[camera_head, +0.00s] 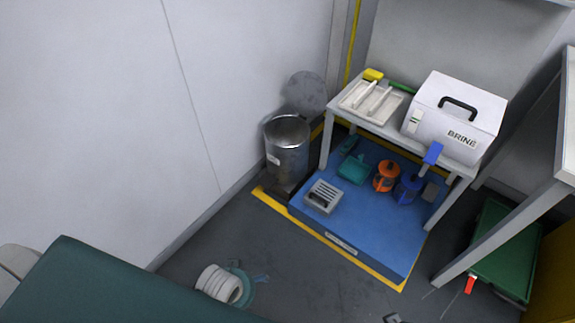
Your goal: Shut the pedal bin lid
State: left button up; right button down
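The pedal bin (288,160) is a grey metal cylinder standing upright on the floor in the corner, by the left wall. Its round grey lid (306,92) is raised and leans back near the wall behind the bin. The bin's open mouth faces up, and its inside looks empty as far as I can see. A small white label is on its front. The pedal cannot be made out. Neither of my grippers is in view.
A dark green surface (110,290) fills the lower left. Floor before the bin is partly clear.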

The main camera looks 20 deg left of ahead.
aim_at(307, 93)
jog(key=i+l, duration=0.2)
jog(key=i, duration=0.2)
jog(key=i+l, duration=0.2)
jog(key=i, duration=0.2)
